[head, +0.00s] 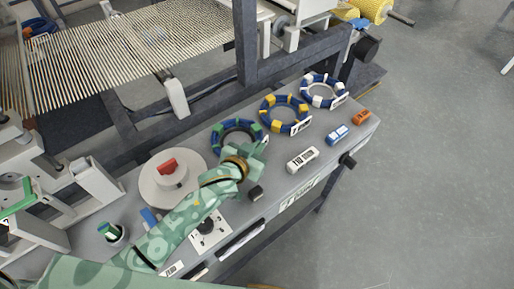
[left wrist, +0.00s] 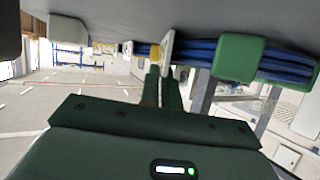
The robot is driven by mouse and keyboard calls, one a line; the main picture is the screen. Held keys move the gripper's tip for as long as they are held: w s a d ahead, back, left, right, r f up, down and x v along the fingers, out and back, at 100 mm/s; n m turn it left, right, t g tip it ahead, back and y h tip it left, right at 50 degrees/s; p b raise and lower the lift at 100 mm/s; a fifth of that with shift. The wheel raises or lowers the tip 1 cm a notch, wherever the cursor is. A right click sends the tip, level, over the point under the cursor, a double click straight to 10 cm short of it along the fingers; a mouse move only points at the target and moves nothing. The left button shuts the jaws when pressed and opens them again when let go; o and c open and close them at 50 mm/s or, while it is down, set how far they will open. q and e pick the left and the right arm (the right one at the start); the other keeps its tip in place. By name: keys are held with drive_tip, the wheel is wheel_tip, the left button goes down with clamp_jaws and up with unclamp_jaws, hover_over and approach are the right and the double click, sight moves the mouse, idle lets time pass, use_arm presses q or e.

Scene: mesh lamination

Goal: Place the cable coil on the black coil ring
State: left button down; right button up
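Three blue cable coils lie in a row on the grey table: one with green bands (head: 217,139), one with yellow bands (head: 265,115), one with white bands (head: 309,84). My left gripper (head: 258,152) is low at the near right side of the green-banded coil. In the left wrist view, my left gripper's fingers (left wrist: 163,82) are close together, their tips by a white tag (left wrist: 167,48) beside the blue coil with a green band (left wrist: 238,58). Whether they grip the tag is unclear. I cannot identify a separate black coil ring. My right gripper is out of view.
A round pale plate (head: 147,192) with a red block (head: 168,166) stands left of the coils. A white box (head: 302,159), a blue one (head: 337,134) and an orange one (head: 361,117) lie along the right.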

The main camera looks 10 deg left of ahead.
use_arm(q)
drive_tip(key=shift+r, duration=0.1)
drive_tip(key=c, duration=2)
unclamp_jaws()
drive_tip(key=o, duration=0.4)
drive_tip(key=shift+s+r, duration=0.1)
drive_tip(key=p+v, duration=0.3)
drive_tip(key=v, duration=0.9)
